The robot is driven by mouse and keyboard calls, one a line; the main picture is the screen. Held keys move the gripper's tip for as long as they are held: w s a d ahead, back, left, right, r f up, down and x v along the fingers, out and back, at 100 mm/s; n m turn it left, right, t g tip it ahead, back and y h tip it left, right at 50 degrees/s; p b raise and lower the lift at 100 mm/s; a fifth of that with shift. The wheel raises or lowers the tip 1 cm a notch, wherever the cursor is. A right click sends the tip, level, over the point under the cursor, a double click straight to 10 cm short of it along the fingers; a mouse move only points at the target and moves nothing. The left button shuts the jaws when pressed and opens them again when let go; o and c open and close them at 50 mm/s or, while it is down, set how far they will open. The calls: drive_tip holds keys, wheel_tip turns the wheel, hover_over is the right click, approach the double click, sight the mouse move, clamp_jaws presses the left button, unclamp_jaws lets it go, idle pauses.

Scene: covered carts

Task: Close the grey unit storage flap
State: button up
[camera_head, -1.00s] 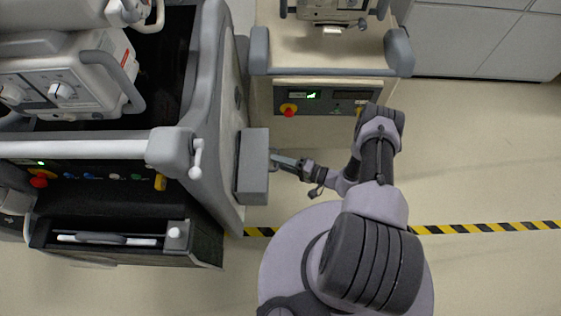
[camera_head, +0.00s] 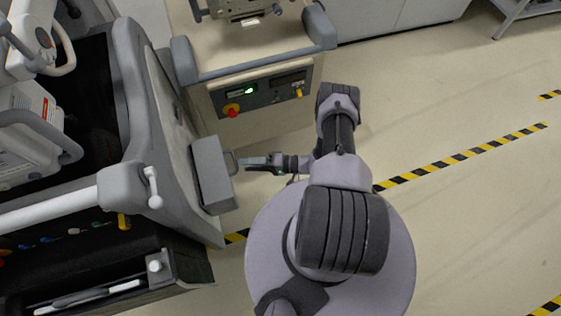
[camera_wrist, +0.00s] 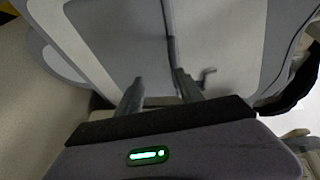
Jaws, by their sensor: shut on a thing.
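The grey unit (camera_head: 170,100) is the large grey cart at left in the head view. Its storage flap (camera_head: 212,175) is the dark grey, box-like piece standing out from the cart's right side, with a small loop handle (camera_head: 232,162) on its outer face. My gripper (camera_head: 243,162) reaches in from the right and is shut on this handle. How far the flap stands open is hard to tell from above. In the wrist view my two fingers (camera_wrist: 158,90) point at grey panels, and the grip itself is unclear.
A beige cart (camera_head: 255,60) with a red knob and green display stands just behind my arm. A black drawer-like unit (camera_head: 180,265) with a white-and-grey handle juts out at the lower left. The floor (camera_head: 470,220) to the right is clear, with yellow-black tape lines.

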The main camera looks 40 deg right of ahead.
drive_tip(key=p+v, duration=0.2)
drive_tip(key=v, duration=1.1)
drive_tip(key=shift+f, duration=0.1)
drive_tip(key=w+r+n+g+h, duration=0.15)
drive_tip(key=w+r+g, duration=0.35)
drive_tip(key=r, duration=0.9)
drive_tip(key=w+r+n+g+h, duration=0.15)
drive_tip(key=w+r+g, duration=0.25)
drive_tip(key=r, duration=0.9)
drive_tip(key=s+a+r+n+h, duration=0.1)
drive_tip(key=s+a+r+h, duration=0.25)
drive_tip(key=a+r, duration=0.55)
drive_tip(key=s+a+r+h, duration=0.3)
drive_tip(key=s+a+r, duration=0.15)
drive_tip(key=r, duration=0.75)
drive_tip(key=s+a+r+m+t, duration=0.1)
drive_tip(key=s+a+r+t, duration=0.2)
drive_tip(key=s, duration=0.3)
drive_tip(key=shift+s+a+r+t+h, duration=0.25)
drive_tip(key=shift+r+t+h, duration=0.1)
drive_tip(key=shift+r+t, duration=0.3)
